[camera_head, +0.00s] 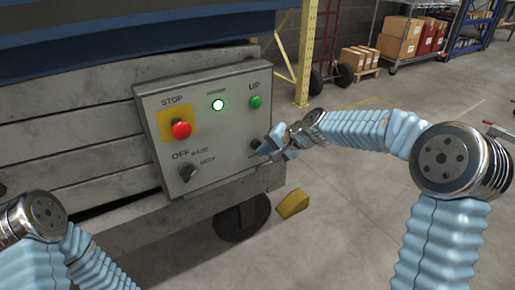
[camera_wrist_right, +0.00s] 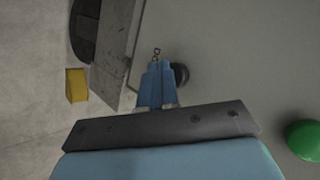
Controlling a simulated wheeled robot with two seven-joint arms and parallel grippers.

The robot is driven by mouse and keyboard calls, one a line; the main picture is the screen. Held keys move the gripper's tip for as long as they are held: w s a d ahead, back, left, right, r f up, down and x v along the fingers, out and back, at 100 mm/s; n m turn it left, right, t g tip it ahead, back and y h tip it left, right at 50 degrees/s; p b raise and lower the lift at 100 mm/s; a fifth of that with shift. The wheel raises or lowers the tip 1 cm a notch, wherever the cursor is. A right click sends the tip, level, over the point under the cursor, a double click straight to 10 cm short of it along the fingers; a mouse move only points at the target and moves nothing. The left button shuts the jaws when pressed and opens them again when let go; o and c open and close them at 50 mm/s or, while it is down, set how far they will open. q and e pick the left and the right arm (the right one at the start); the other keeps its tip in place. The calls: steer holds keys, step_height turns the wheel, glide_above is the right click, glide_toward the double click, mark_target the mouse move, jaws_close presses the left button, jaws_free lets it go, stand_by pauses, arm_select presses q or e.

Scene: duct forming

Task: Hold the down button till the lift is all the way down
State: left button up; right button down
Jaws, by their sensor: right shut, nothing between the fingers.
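The grey control box (camera_head: 210,130) is on the side of the lift (camera_head: 70,140). Its dark down button (camera_head: 255,144) is below the green UP button (camera_head: 256,102); its label is mostly hidden. My right gripper (camera_head: 270,148) is shut and empty, with its tips at the down button. In the right wrist view, the blue fingers (camera_wrist_right: 157,80) overlap one side of the dark button (camera_wrist_right: 181,75). I cannot tell whether they touch or press it. The green button (camera_wrist_right: 305,140) shows at the right edge. My left gripper is out of view.
The box also has a red STOP button (camera_head: 181,129), a lit power lamp (camera_head: 218,104) and a selector knob (camera_head: 189,172). A yellow wedge (camera_head: 293,203) lies beside the lift's wheel (camera_head: 242,219). Boxes (camera_head: 361,61) stand behind.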

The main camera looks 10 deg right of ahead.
steer(key=shift+s+d, duration=0.1)
steer(key=shift+s, duration=0.25)
steer(key=shift+s+d+b, duration=0.3)
steer(key=shift+s+b, duration=0.25)
steer(key=shift+s, duration=0.25)
steer(key=shift+s+d+b, duration=0.25)
steer(key=shift+s+b, duration=0.3)
steer(key=shift+s, duration=0.25)
steer(key=shift+s+d+b, duration=0.3)
steer(key=shift+s+b, duration=0.25)
steer(key=shift+s, duration=0.25)
